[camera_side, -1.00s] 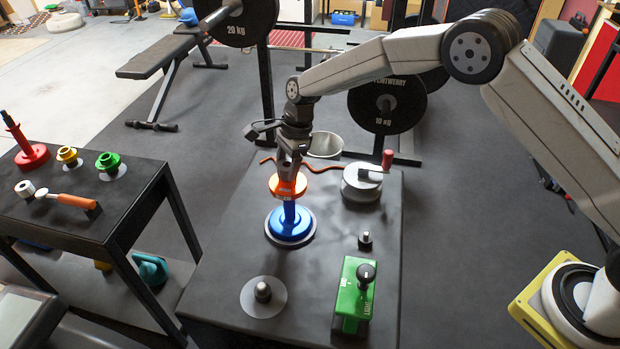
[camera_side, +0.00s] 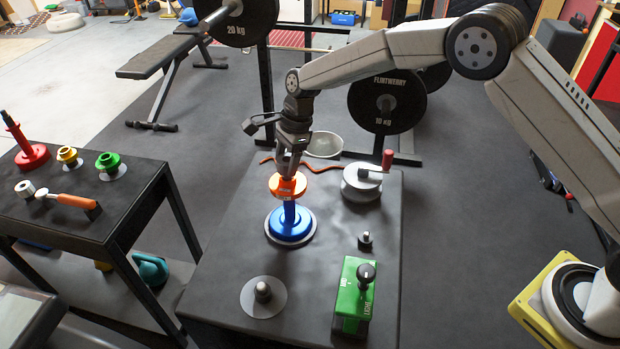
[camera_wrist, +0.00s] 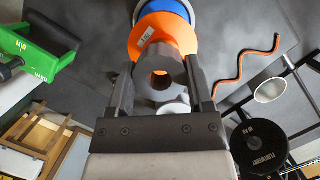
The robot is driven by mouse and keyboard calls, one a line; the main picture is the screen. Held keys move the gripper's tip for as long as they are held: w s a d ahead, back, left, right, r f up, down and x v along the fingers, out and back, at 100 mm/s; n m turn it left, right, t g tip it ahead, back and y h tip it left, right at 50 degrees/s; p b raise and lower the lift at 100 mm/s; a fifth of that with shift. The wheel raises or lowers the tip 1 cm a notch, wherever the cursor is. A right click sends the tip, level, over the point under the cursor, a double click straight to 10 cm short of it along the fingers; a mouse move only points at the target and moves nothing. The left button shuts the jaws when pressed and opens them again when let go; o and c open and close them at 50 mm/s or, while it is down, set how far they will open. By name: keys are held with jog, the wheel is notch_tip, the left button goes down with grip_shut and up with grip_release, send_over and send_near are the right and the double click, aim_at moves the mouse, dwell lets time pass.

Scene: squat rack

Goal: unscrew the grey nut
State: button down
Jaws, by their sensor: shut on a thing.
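The grey nut (camera_wrist: 178,72) has a round hole and sits against the orange disc (camera_wrist: 152,36), between my fingers in the wrist view. In the side view the orange disc (camera_side: 288,186) is on the upper part of the upright blue post, above its wide blue base (camera_side: 291,224). My gripper (camera_side: 288,172) points down just above the disc. In the wrist view my gripper (camera_wrist: 160,88) is shut on the grey nut, one finger on each side. In the side view the nut is mostly hidden by the fingers. Whether it is still threaded cannot be told.
A silver crank drum (camera_side: 362,183) with a red handle stands right of the post. A green lever box (camera_side: 352,296) and short pegs stand nearer. A wavy orange rod (camera_side: 325,168) lies behind. The left table (camera_side: 120,200) holds coloured pieces and an orange-handled tool.

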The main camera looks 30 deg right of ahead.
jog(key=shift+r, duration=0.95)
